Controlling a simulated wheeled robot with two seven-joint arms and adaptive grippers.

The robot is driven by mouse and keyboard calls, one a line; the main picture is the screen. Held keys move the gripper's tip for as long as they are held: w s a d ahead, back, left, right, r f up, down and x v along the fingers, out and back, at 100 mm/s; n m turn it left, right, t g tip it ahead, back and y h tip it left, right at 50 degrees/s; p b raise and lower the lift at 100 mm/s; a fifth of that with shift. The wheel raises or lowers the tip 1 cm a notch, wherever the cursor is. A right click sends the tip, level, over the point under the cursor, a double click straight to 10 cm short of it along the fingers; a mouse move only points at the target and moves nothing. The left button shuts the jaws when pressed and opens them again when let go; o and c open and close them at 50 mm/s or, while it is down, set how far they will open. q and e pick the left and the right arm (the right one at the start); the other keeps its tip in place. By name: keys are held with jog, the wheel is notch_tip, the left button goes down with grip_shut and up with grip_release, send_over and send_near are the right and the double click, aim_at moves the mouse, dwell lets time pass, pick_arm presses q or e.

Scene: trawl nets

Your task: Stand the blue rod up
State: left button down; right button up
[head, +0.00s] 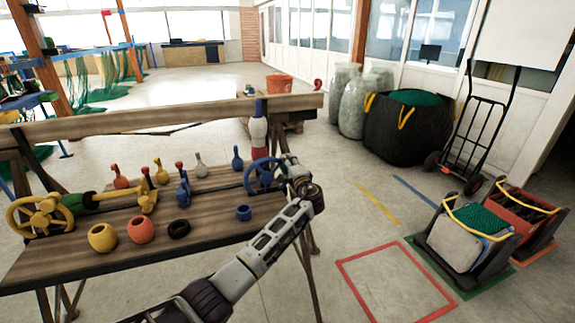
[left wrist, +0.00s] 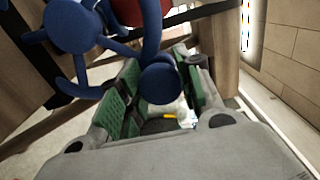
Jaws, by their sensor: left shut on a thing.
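A blue spoked handwheel (head: 260,177) stands at the right end of the wooden bench. My left gripper (head: 286,172) is right beside it, its fingers partly hidden in the head view. In the left wrist view the blue wheel (left wrist: 72,28) fills the upper left, and a blue round-ended handle (left wrist: 160,83) lies between the green finger pads. The left gripper is shut on this handle. I cannot tell for sure which blue piece is the rod; a blue pin (head: 238,158) and a blue stepped piece (head: 183,190) stand upright on the bench. My right gripper is not in view.
Yellow (head: 102,237), orange (head: 141,229), black and blue rings (head: 243,212) lie along the bench front. A yellow wheel (head: 35,215) is at the left. A blue, white and red cylinder (head: 258,132) stands behind the blue wheel.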

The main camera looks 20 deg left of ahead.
pick_arm(q)
jog(key=shift+d+f, duration=0.1)
jog(key=shift+f, duration=0.2)
jog(key=c, duration=1.3)
grip_release()
jog(key=o, duration=0.3)
jog(key=shift+o, duration=0.3)
jog(key=shift+r, duration=0.1)
jog(key=v, duration=1.2)
jog(key=shift+s, duration=0.1)
